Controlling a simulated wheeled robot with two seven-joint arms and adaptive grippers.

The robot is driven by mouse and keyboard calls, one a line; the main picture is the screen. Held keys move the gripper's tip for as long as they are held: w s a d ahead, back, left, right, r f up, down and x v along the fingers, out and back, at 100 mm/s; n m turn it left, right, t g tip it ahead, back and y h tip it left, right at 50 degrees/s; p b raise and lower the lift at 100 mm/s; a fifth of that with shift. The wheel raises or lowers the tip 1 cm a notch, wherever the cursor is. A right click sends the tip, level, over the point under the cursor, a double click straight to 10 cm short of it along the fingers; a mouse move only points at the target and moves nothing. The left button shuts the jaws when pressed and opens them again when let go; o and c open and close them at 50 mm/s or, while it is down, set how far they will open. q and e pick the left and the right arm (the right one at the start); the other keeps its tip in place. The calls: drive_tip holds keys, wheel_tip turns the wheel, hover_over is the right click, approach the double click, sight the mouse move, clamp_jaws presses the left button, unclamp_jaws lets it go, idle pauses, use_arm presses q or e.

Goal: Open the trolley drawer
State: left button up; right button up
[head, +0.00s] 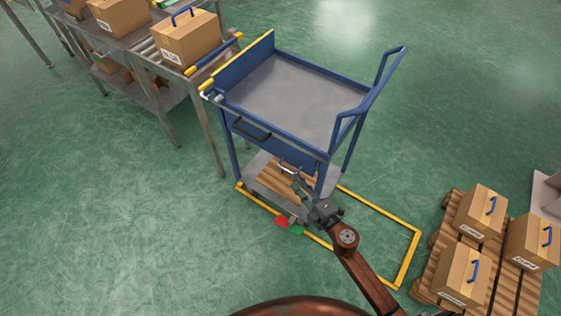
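The blue trolley (297,95) with a grey top stands in the middle of the head view. Its blue drawer front (262,142) faces me below the top and looks flush with the frame. A dark bar handle (251,129) is on the left of this front. A lighter curved bar (289,168) shows at its lower right. My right gripper (299,187) is in front of the trolley's lower right part, close to that bar. I cannot tell whether it touches the bar or how far its fingers are apart. My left gripper is out of view.
The trolley stands within yellow floor lines (383,212). A wooden slatted piece (270,176) lies on its lower shelf. A roller table with a carton (187,40) adjoins at the left. A pallet (430,270) with cartons is at the right. Green floor at the left is clear.

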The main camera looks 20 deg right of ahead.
sight(286, 169)
drive_tip(key=shift+r+x, duration=0.2)
drive_tip(key=shift+x, duration=1.1)
drive_tip(key=shift+r+x, duration=0.25)
drive_tip(key=shift+x, duration=1.1)
drive_tip(key=shift+r+x, duration=0.2)
drive_tip(key=shift+x, duration=1.1)
drive_tip(key=shift+a, duration=0.2)
drive_tip(key=shift+c, duration=0.4)
clamp_jaws()
